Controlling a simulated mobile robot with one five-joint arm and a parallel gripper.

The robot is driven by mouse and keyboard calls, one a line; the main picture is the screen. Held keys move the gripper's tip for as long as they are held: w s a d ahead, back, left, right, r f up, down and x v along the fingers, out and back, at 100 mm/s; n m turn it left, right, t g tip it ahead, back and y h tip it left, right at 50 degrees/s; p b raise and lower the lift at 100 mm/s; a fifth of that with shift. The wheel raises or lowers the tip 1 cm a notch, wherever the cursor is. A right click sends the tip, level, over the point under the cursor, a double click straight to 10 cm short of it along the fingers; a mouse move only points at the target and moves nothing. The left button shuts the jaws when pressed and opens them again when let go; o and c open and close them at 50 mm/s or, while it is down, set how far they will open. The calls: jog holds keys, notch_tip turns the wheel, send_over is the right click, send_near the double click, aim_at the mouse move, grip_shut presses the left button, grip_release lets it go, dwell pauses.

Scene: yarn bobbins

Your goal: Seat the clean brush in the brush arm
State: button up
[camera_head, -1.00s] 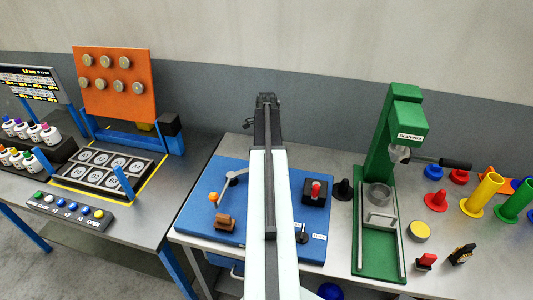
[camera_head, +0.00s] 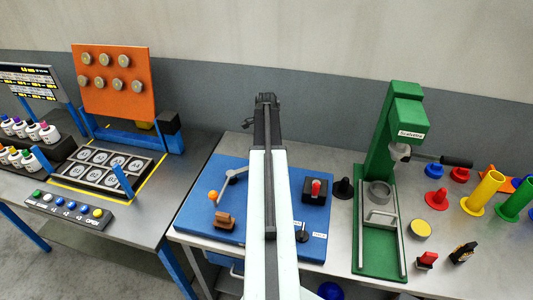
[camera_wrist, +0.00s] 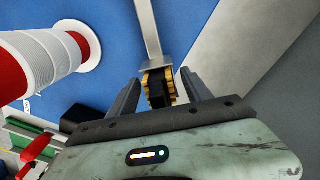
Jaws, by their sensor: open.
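A brush (camera_wrist: 160,90) with a dark middle and gold bristled edges sits at the end of a grey metal arm (camera_wrist: 152,35) in the wrist view, under its small end plate. I take this for the brush arm; whether the brush is fully seated cannot be told. My gripper (camera_wrist: 158,82) is open, with one finger on each side of the brush and apparent gaps beside it. In the head view my gripper and this brush are hidden behind my own arm. A black and gold block (camera_head: 463,253), perhaps another brush, stands on the right bench.
A large white yarn bobbin with a red core (camera_wrist: 50,55) is close on the left in the wrist view. The blue board (camera_head: 195,215) carries an orange-knobbed lever (camera_head: 212,196) and a red switch (camera_head: 316,187). A green press (camera_head: 378,150) stands to the right.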

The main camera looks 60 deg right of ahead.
notch_tip(320, 180, up, 8)
jog(key=p, duration=0.7)
jog(key=shift+f, duration=0.25)
jog(key=shift+d, duration=0.1)
